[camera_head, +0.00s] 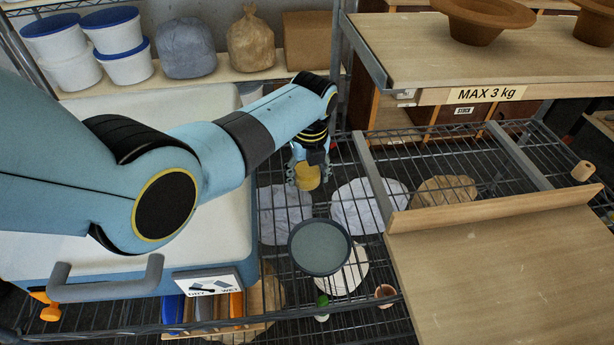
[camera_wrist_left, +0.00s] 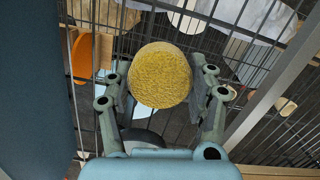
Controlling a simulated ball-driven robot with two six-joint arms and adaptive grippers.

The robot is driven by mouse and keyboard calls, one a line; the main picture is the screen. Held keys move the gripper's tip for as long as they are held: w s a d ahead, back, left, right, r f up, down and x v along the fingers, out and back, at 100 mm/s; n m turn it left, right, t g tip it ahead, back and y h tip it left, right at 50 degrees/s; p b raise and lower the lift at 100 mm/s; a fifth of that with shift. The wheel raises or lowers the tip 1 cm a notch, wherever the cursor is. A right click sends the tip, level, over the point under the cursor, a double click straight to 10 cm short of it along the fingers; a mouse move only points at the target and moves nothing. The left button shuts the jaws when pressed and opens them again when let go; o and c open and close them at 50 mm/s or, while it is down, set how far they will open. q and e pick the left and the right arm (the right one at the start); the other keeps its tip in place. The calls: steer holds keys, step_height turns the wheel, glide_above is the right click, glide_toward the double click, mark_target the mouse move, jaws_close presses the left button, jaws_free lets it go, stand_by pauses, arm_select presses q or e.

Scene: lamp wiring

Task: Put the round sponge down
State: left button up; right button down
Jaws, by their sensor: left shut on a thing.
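The round yellow sponge (camera_head: 307,177) is in the jaws of my left gripper (camera_head: 305,170), over the wire rack in the head view. In the left wrist view the sponge (camera_wrist_left: 161,74) shows its rough yellow face between the two fingers of the left gripper (camera_wrist_left: 162,88), which is shut on it. Wire bars show beyond it. I cannot tell whether the sponge touches the rack. My right gripper is not in view.
A round grey-topped dish (camera_head: 320,247) stands on the wire rack (camera_head: 450,150) in front of the gripper. A small terracotta pot (camera_head: 385,294) is to its right. A wooden board (camera_head: 490,260) with a raised edge lies at right. A blue-and-white tub (camera_head: 215,225) is at left.

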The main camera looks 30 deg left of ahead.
mark_target(309, 175)
arm_select(q)
steer(key=shift+f, duration=0.45)
steer(key=shift+f, duration=0.15)
steer(key=o, duration=1)
steer(key=shift+r, duration=0.35)
steer(key=r, duration=0.3)
steer(key=r+p, duration=0.1)
steer(key=r, duration=0.3)
steer(key=s+d+r, duration=0.1)
steer(key=r, duration=0.3)
steer(key=shift+d+r+p, duration=0.1)
steer(key=shift+r+p, duration=0.15)
steer(key=shift+p, duration=0.05)
